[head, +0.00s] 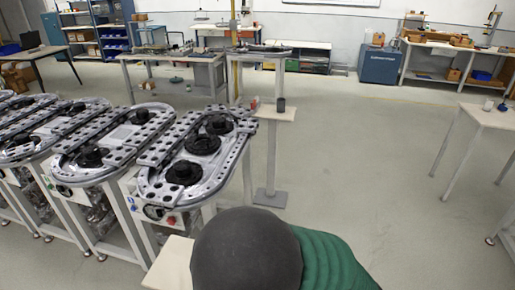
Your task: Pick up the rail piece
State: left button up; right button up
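I cannot single out the rail piece for certain. A long, thin grey part (263,49) lies on a small table at the back centre; it is too small to tell whether it is the rail piece. The nearest ring track (222,170) is a grey oval with black round parts on it, at left of centre. Neither of my grippers is in view.
More ring tracks (65,176) stand at left. A small pedestal (277,113) with a dark cup (281,104) stands beside the nearest track. A dark dome (246,255) and green ribbed shape (325,262) hide the bottom centre. Floor right of centre is clear; a table (492,117) stands right.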

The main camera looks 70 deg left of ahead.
aim_at(237, 147)
jog(key=i+j+u, duration=0.1)
jog(key=i+u, duration=0.8)
jog(key=i+l+u, duration=0.15)
jog(key=i+u, duration=0.3)
jog(key=k, duration=0.1)
